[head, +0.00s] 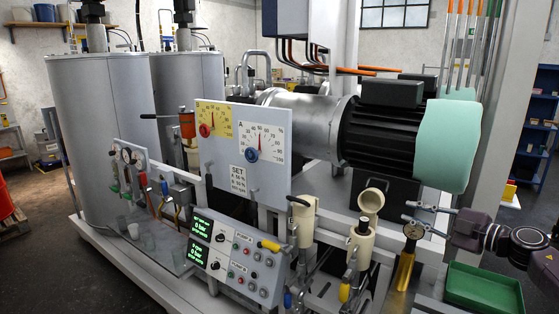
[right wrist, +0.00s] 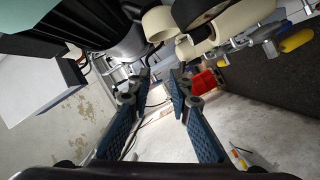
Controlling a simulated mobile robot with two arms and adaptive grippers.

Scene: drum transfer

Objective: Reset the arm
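My right arm (head: 490,232) comes in from the right edge of the head view, dark purple-grey with round joints. In the right wrist view the gripper (right wrist: 158,88) shows two fingers with blue ribbed pads, spread apart. Nothing is held between them; floor and a dark cable show behind the gap. My left arm and gripper are not in view.
A green tray (head: 484,288) lies below my right arm. Cream funnel-like fittings (head: 370,204) stand left of the gripper. A large black motor (head: 385,125) with a pale green end is above. A control panel (head: 236,260) and tall grey drums (head: 98,140) stand left.

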